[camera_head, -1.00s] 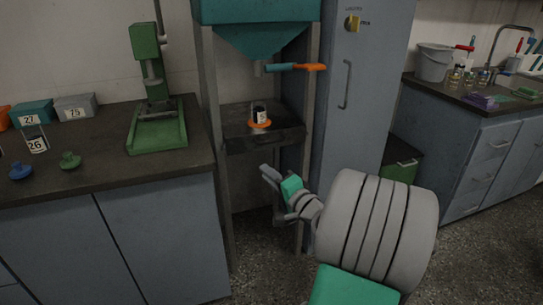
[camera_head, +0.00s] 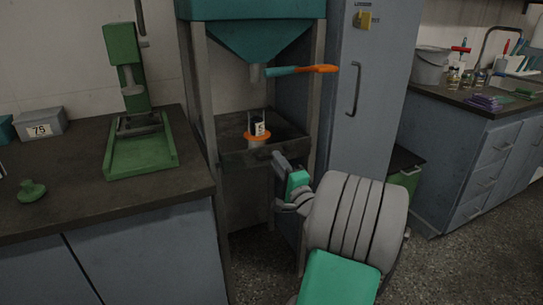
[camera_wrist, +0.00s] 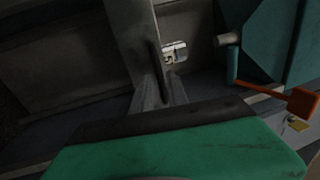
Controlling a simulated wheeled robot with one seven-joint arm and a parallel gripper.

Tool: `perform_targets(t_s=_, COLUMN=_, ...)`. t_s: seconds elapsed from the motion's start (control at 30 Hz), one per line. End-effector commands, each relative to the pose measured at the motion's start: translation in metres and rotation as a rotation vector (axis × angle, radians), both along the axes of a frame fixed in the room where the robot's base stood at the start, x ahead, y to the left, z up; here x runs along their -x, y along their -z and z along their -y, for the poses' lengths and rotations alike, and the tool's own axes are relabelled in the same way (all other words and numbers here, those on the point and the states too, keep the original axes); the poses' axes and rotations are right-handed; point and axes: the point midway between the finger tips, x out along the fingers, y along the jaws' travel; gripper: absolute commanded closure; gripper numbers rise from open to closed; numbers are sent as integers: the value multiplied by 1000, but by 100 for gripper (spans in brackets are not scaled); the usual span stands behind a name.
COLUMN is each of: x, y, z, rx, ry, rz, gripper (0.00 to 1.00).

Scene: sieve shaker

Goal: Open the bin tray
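The bin tray (camera_head: 235,158) is a dark, shallow tray in the grey frame below the teal hopper (camera_head: 258,38). A small labelled container (camera_head: 260,127) with an orange ring stands in it, and its label also shows in the wrist view (camera_wrist: 170,57). My gripper (camera_head: 279,180) is just in front of the tray's front face, toward its right end. It covers part of that face, and any handle there is hidden or too dark to make out. In the wrist view my fingers (camera_wrist: 160,92) reach toward the tray area. Their gap and any contact are unclear.
An orange-handled lever (camera_head: 318,69) sticks out right below the hopper. The frame's posts (camera_head: 208,110) flank the tray. A tall blue-grey cabinet (camera_head: 365,105) stands right. A counter with a green press (camera_head: 142,155) is left. Floor (camera_head: 262,262) shows below the tray.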

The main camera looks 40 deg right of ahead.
Motion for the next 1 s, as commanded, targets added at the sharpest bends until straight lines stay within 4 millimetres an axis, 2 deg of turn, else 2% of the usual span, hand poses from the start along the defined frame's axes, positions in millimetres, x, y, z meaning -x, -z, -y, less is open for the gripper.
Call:
perform_targets(t_s=0.1, x=-19, y=-4, z=5, rx=2, ry=-3, rz=1, gripper=80)
perform_targets(t_s=0.23, x=-29, y=-6, z=8, rx=1, ry=-1, rz=1, gripper=80)
perform_targets(t_s=0.47, x=-30, y=-6, z=7, rx=1, ry=-2, rz=1, gripper=80)
perform_targets(t_s=0.7, x=-31, y=-6, z=7, rx=1, ry=-3, rz=0, gripper=100)
perform_targets(t_s=1.0, x=-31, y=-6, z=6, rx=0, ry=-4, rz=0, gripper=100)
